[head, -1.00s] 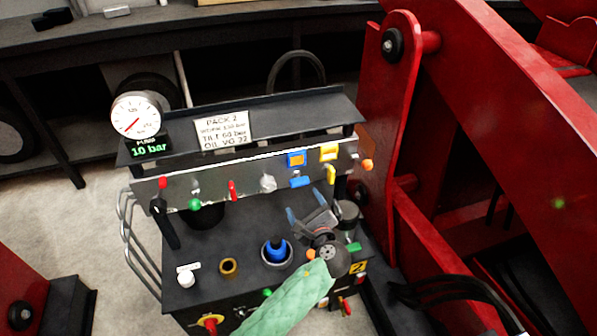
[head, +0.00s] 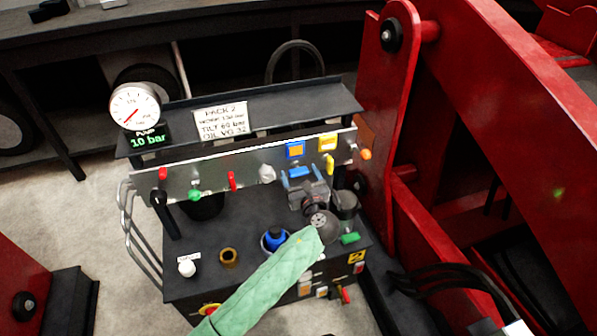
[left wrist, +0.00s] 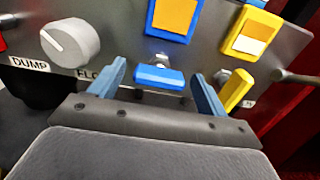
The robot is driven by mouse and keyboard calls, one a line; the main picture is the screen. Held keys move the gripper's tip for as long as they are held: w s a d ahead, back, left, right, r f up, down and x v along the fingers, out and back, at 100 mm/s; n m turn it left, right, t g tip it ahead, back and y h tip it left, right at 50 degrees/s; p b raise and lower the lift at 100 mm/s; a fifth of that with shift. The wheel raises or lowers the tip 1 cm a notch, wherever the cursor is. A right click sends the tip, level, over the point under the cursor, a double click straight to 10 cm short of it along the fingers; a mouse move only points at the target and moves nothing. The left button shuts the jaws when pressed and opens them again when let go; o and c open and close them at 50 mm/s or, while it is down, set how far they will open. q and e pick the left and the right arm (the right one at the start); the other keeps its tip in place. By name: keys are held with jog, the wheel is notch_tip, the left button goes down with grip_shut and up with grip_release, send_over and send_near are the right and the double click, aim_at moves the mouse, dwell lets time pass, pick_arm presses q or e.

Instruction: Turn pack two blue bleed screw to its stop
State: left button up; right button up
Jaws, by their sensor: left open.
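The blue bleed screw (head: 299,172) has a flat bar head and sits on the silver panel of pack two, below a blue-framed orange tag. In the left wrist view the blue screw head (left wrist: 159,75) lies level, near the gap between my fingertips. My left gripper (head: 302,181) is open just in front of the panel. In the left wrist view its two blue fingers (left wrist: 158,82) stand to the left and right of the screw, apart from it as far as I can see.
A yellow handle (left wrist: 237,90) stands close to my right-hand finger, and a grey DUMP knob (left wrist: 70,43) is at the left. The gauge (head: 135,105) reads low above a "10 bar" display (head: 149,138). A red frame (head: 400,120) stands right of the pack.

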pick_arm(q)
jog(key=shift+w+a, duration=0.25)
jog(key=shift+w, duration=0.4)
pick_arm(e)
jog(key=shift+r, duration=0.15)
pick_arm(q)
jog(key=c, duration=1)
jog(key=shift+n, duration=1)
jog(key=shift+f+n, duration=0.1)
jog(key=shift+n, duration=1.8)
